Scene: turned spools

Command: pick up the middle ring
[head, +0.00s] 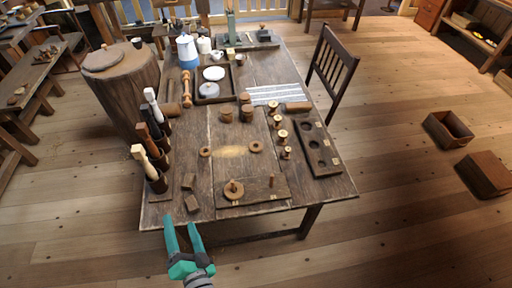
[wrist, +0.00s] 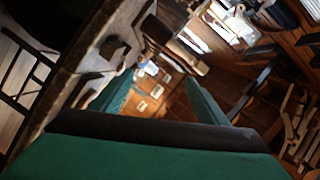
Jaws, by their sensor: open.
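Small wooden rings lie on the table. One ring (head: 205,152) is at the left of a pale worn patch and another ring (head: 255,146) is at its right. A third round wooden piece (head: 233,190) sits between them in left-right order, nearer the front, on a dark board (head: 262,196), with a knob or peg rising from its centre. My gripper (head: 181,226) is teal, open and empty. It is at the table's front edge, left of the board and apart from the rings. Its fingers also show in the wrist view (wrist: 160,82), where I cannot make out any ring.
A short peg (head: 271,182) stands on the board's right part. Two small dark blocks (head: 192,204) lie left of the board. Upright tool holders (head: 157,180) line the left edge. Several brass-topped spools (head: 282,134) and a tray with holes (head: 318,150) are at the right.

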